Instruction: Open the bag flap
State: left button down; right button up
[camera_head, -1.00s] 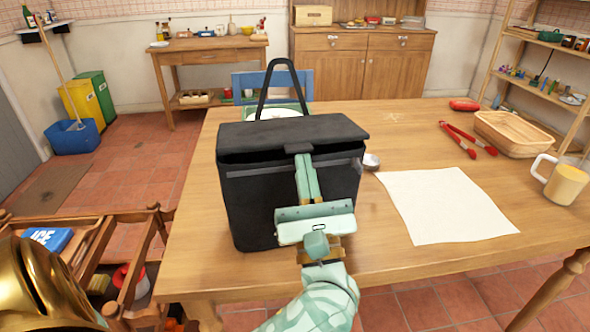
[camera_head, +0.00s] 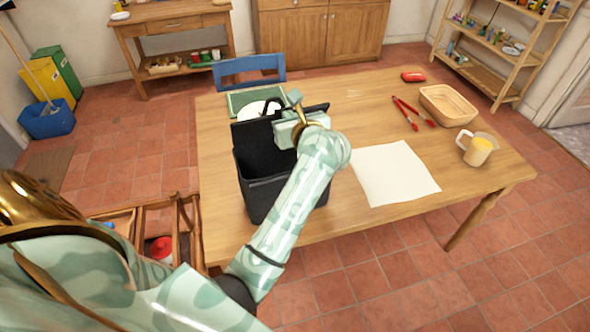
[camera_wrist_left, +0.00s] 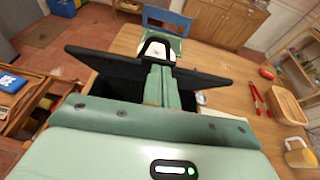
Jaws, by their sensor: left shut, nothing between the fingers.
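The black bag (camera_head: 262,192) stands upright on the wooden table. Its flap (camera_head: 256,134) is lifted up at the back, and the dark opening shows in front of it. My left gripper (camera_head: 295,100) is shut and empty at the right part of the raised flap; whether it touches the flap is unclear. In the left wrist view the shut fingers (camera_wrist_left: 160,82) reach over the bag's opening to the flap (camera_wrist_left: 108,63), with the handle (camera_wrist_left: 157,45) behind. My arm hides the bag's right side. My right gripper is not in view.
On the table (camera_head: 340,225) lie a white sheet (camera_head: 395,173), red tongs (camera_head: 405,115), a wicker basket (camera_head: 447,105) and a yellow-filled jug (camera_head: 477,150). A plate on a green tray (camera_head: 240,100) is behind the bag. A blue chair (camera_head: 250,70) stands at the far edge.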

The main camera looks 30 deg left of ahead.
pick_arm(q)
jog(key=w+a+r+h+p, duration=0.1)
jog(key=p, duration=0.1)
jog(key=w+a+r+g+h+p, duration=0.1)
jog(key=a+p, duration=0.1)
jog(key=w+a+r+g+h+p, duration=0.1)
jog(key=w+a+p, duration=0.1)
jog(key=shift+a+r+h, duration=0.15)
jog(key=shift+r+h, duration=0.15)
jog(key=shift+r, duration=0.05)
jog(key=shift+w+a+g+h+p, duration=0.45)
jog(key=shift+a+g+p, duration=0.15)
jog(key=shift+a+p, duration=0.15)
